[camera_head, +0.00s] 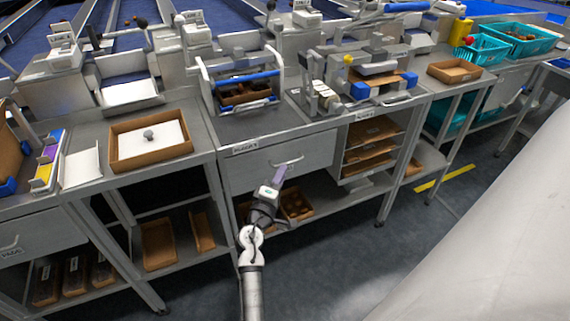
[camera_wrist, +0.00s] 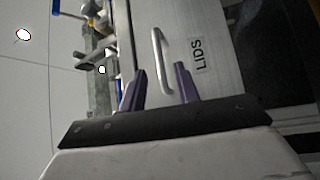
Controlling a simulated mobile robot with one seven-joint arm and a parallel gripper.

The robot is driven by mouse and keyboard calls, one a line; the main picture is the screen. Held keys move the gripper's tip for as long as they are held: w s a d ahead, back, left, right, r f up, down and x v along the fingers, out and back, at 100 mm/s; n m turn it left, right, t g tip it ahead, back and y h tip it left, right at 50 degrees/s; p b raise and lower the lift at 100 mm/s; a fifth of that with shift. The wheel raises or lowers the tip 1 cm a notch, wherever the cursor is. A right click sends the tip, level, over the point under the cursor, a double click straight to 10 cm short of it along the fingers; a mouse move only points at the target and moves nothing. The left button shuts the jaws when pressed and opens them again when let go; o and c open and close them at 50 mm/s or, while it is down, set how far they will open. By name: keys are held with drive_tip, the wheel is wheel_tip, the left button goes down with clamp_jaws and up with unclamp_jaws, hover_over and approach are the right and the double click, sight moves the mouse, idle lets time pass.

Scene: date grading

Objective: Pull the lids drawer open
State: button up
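The lids drawer (camera_head: 240,178) is a grey front under the middle bench and looks shut. In the wrist view the drawer front (camera_wrist: 225,70) bears a LIDS label (camera_wrist: 200,55) beside its metal bar handle (camera_wrist: 157,45). The handle also shows in the head view (camera_head: 294,161), partly covered by my gripper. My gripper (camera_head: 280,172) is in front of the drawer. In the wrist view its two purple fingers (camera_wrist: 160,75) are apart, with the handle lying between their lines. I cannot tell whether they touch it.
Shelves with brown trays (camera_head: 297,204) lie under the drawer. A rack of brown trays (camera_head: 371,152) is right of it. A caddy with a blue-gripped handle (camera_head: 243,97) stands on the bench above. A tray with a white sheet (camera_head: 130,151) sits on the left bench. The floor in front is clear.

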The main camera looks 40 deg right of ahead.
drive_tip(key=shift+x, duration=2.05)
drive_tip(key=shift+c, duration=0.4)
clamp_jaws()
